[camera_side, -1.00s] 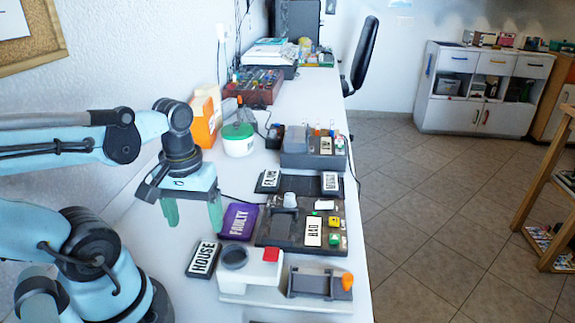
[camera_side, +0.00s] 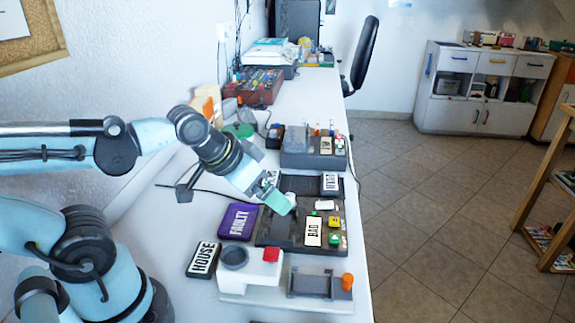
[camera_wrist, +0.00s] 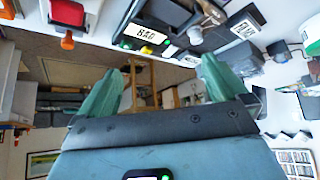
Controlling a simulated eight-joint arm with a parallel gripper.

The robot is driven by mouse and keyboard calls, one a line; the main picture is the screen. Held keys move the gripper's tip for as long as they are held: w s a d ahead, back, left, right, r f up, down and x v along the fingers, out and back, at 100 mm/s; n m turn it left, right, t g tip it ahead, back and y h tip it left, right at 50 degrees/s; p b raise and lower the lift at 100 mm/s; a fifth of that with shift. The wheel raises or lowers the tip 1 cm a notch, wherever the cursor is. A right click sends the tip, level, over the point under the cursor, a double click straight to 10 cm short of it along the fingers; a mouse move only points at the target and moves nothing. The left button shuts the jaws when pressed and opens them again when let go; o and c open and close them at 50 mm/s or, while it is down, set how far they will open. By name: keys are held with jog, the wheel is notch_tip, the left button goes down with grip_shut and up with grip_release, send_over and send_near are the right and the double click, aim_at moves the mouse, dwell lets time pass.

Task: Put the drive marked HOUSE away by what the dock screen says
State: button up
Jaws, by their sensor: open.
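The drive marked HOUSE (camera_side: 204,259), dark with a white label, lies on the table left of the white unit in the side view. I cannot pick it out in the wrist view. The dark dock (camera_side: 275,228) carries a white panel reading BAD (camera_side: 313,231), with yellow and green buttons beside it. That panel also shows in the wrist view (camera_wrist: 153,30). My gripper (camera_side: 279,204) is tilted above the dock's left part, covering some of it. In the wrist view my gripper (camera_wrist: 162,70) has its green fingers apart with nothing between them.
A purple piece marked FAULTY (camera_side: 239,221) lies left of the dock. A white unit with a red block (camera_side: 271,254) and a grey holder with an orange knob (camera_side: 310,283) are in front. A grey device (camera_side: 300,158) and a labelled drive (camera_side: 330,182) are behind.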

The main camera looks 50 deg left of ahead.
dwell(0.3)
jog(key=n+g, duration=0.7)
jog(key=n, duration=2)
send_over(204, 257)
jog(key=f, duration=0.2)
jog(key=shift+s+a+f, duration=0.1)
jog(key=shift+s+f, duration=0.05)
jog(key=shift+f, duration=1.5)
jog(key=shift+s+f, duration=0.1)
jog(key=shift+f, duration=1.5)
jog(key=shift+f, duration=0.1)
jog(key=shift+w+f, duration=0.15)
jog(key=shift+f, duration=0.6)
jog(key=shift+w+f, duration=0.1)
jog(key=shift+f, duration=1.6)
